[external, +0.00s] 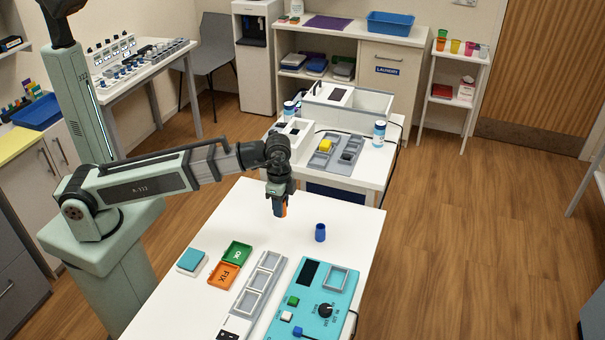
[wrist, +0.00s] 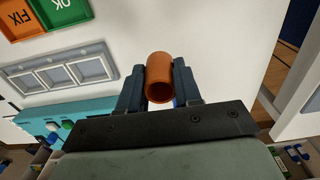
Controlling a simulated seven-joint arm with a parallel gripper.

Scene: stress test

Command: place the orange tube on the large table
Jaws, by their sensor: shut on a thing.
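My gripper (external: 279,209) is shut on the orange tube (wrist: 160,76), which sits between its two fingers in the wrist view. In the external view the orange tube (external: 283,211) shows only as a small strip at the fingertips. The tube is above the white top of the large table (external: 240,210); I cannot tell the exact gap. A blue tube (external: 320,232) stands upright on the table to the right of my gripper. In the wrist view it is mostly hidden behind the orange tube and finger.
On the table are a green OK tray (external: 237,253), an orange FIX tray (external: 223,276), a grey three-slot rack (external: 262,283) and a teal control panel (external: 315,300). A smaller white table with bins (external: 350,150) stands behind. The table's back part is mostly clear.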

